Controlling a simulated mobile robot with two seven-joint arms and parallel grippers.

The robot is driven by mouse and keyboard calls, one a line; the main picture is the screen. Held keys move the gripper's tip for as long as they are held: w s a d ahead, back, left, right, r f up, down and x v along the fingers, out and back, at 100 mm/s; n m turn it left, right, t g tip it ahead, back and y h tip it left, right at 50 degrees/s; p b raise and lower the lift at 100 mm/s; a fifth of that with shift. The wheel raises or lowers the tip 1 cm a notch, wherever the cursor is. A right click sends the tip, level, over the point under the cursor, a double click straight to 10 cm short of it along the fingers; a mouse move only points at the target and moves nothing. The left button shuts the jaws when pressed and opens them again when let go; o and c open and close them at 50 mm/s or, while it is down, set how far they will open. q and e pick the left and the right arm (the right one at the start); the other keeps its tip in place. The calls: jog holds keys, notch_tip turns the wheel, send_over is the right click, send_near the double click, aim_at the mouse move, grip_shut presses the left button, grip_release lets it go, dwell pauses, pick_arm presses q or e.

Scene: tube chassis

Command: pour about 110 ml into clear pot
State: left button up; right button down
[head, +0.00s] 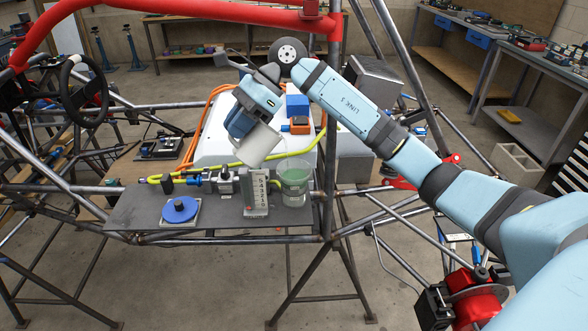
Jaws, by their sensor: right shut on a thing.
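The clear pot (293,184) stands upright at the right end of the dark grey shelf (135,208). It is see-through and has a greenish tint low inside; the exact level is too small to read. My right gripper (243,124) is shut on a whitish cup (262,146), up and to the left of the pot. The gripper hides part of the cup. My left gripper is not in view.
A grey scale marker with numbers (256,196) stands just left of the pot. A blue round knob (180,209) on a pale plate and a small pump-like fitting (227,181) share the shelf. A yellow hose (225,166) runs behind. Frame tubes, including a red one (150,6), surround the shelf.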

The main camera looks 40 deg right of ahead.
jog(key=shift+s+d, duration=0.1)
jog(key=shift+d, duration=0.05)
jog(key=shift+d+y+b, duration=0.15)
jog(key=shift+y+b, duration=0.15)
jog(key=shift+y, duration=0.1)
jog(key=shift+d+y+b, duration=0.3)
jog(key=shift+y, duration=0.2)
dwell(0.5)
jog(key=shift+s+d+r+y, duration=0.1)
jog(key=shift+d+r+y, duration=0.5)
jog(key=shift+y, duration=0.2)
dwell(1.3)
jog(key=shift+d+y, duration=0.2)
jog(key=shift+y, duration=0.1)
dwell(0.4)
